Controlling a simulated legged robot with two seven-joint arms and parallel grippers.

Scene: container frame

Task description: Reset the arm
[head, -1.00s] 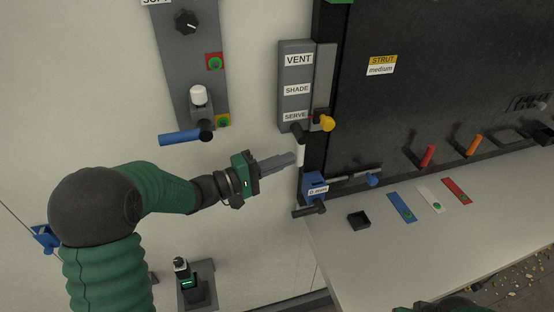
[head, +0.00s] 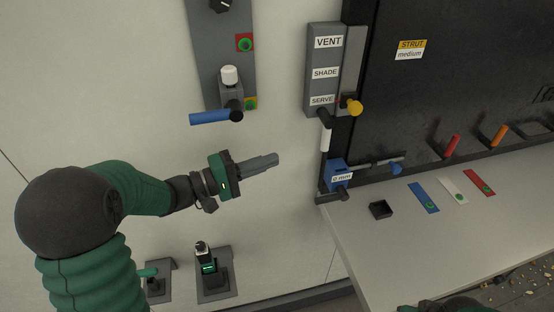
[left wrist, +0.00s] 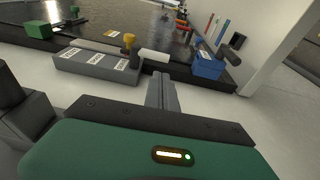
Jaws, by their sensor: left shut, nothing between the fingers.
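My left arm, with green ribbed sleeves, comes in from the left in the head view. Its gripper (head: 262,162) is shut and empty, in front of the pale wall, with its fingers pointing right. It is apart from everything around it. In the left wrist view the shut fingers (left wrist: 162,90) point toward the grey VENT / SHADE / SERVE panel (left wrist: 95,68) and the blue block (left wrist: 207,66). My right gripper cannot be made out; only a dark green and black part shows at the bottom edge of the head view.
The grey label panel (head: 322,88) has a yellow knob (head: 354,107). A blue-handled lever (head: 210,118) is above the gripper. The blue block (head: 337,175) sits at the counter corner. A counter (head: 385,245) with a small black tray (head: 380,210) is at right. Open wall surrounds the gripper.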

